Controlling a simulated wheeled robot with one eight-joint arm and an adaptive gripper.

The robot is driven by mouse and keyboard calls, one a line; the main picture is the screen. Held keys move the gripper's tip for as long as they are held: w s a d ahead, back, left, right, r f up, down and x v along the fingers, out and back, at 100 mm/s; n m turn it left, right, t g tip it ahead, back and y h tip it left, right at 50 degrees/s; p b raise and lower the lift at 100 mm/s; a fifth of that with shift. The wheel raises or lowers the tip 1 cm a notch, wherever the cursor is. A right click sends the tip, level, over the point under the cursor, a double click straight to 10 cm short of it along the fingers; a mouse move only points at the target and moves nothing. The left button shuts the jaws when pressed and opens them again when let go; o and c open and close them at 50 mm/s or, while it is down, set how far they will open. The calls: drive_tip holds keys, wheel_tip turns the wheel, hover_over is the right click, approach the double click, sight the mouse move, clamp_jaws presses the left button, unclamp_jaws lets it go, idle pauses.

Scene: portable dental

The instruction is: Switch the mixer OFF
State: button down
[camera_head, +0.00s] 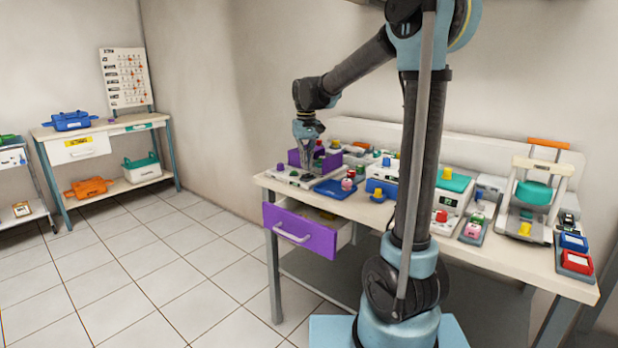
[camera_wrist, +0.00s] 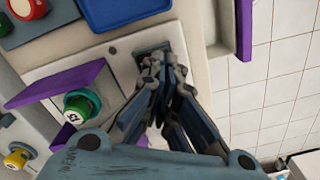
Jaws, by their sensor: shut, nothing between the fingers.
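My gripper (camera_head: 307,163) is shut and empty, pointing down at the left end of the worktable beside a purple box-like part (camera_head: 330,160). In the wrist view my gripper's fingertips (camera_wrist: 160,62) meet over a pale panel (camera_wrist: 105,58), close to a small dark square part (camera_wrist: 140,47) that they partly cover. I cannot tell whether they touch it. A green and white knob (camera_wrist: 80,106) sits left of the fingers, next to a purple upright plate (camera_wrist: 58,84). I cannot tell for sure which unit is the mixer, nor its switch position.
A blue tray (camera_wrist: 125,10) lies near the panel, with a red knob (camera_wrist: 27,6) beyond. A purple drawer (camera_head: 300,232) stands open below the table's front edge. Several devices crowd the table to the right. The tiled floor (camera_head: 160,270) in front is clear.

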sight(306, 175)
drive_tip(key=shift+f, duration=1.3)
idle(0.9)
drive_tip(key=shift+r, duration=3.55)
